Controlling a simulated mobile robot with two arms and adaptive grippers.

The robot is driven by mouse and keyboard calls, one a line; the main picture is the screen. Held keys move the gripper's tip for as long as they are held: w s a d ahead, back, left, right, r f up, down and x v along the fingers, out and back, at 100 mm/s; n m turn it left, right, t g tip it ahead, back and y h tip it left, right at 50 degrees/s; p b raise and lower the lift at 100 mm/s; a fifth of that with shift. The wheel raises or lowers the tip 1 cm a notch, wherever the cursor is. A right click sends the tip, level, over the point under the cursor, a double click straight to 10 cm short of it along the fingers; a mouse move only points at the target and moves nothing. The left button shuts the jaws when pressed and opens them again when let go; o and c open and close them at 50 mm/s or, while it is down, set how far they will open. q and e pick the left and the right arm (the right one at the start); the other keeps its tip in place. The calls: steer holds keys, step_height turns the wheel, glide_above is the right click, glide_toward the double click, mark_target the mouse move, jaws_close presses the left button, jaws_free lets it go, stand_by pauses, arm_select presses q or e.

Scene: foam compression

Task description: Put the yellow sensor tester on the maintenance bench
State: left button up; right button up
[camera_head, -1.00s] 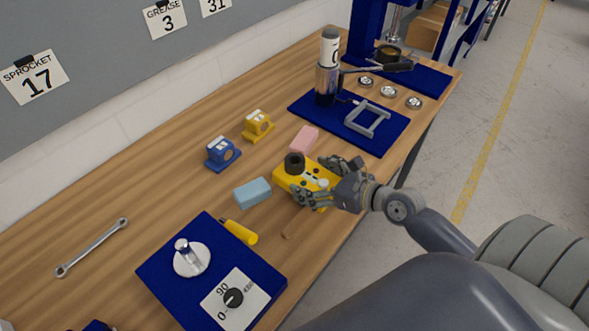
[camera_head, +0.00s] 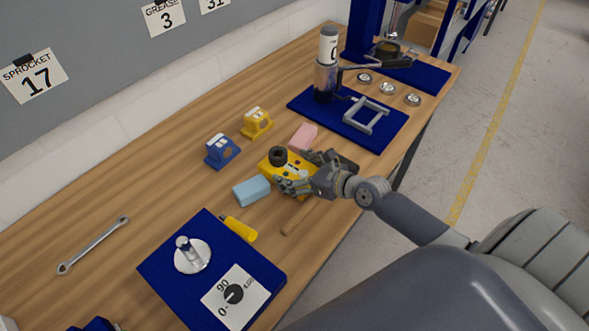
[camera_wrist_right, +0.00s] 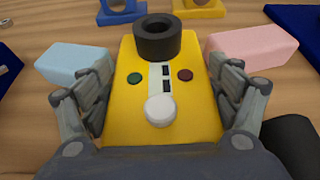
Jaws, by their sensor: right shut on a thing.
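The yellow sensor tester (camera_head: 270,164) has a black ring on top at its far end. In the right wrist view the tester (camera_wrist_right: 125,115) shows a green button, a red button and a white knob. My right gripper (camera_head: 297,176) is shut on it, with its fingers along both sides (camera_wrist_right: 165,95). The tester is over the wooden maintenance bench (camera_head: 130,185), between the blue foam block and the pink foam block. I cannot tell whether its underside touches the bench. My left gripper is not in view.
A blue foam block (camera_head: 252,190) and a pink foam block (camera_head: 303,137) lie close by. Behind stand a blue holder (camera_head: 221,151) and a yellow holder (camera_head: 257,123). A yellow-handled tool (camera_head: 240,229) lies near the blue dial plate (camera_head: 165,265). The left bench area around the wrench (camera_head: 92,246) is mostly clear.

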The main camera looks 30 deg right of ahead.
steer(key=o, duration=1.4)
steer(key=shift+f, duration=0.15)
steer(key=shift+c, duration=0.2)
steer(key=shift+r, duration=0.3)
steer(key=shift+s+d+f, duration=0.1)
steer(key=shift+s, duration=0.3)
steer(key=b+v, duration=0.1)
steer(key=v, duration=0.9)
steer(key=shift+d, duration=0.1)
steer(key=shift+s+d+r, duration=0.2)
steer(key=shift+s+r, duration=0.2)
steer(key=shift+s, duration=0.1)
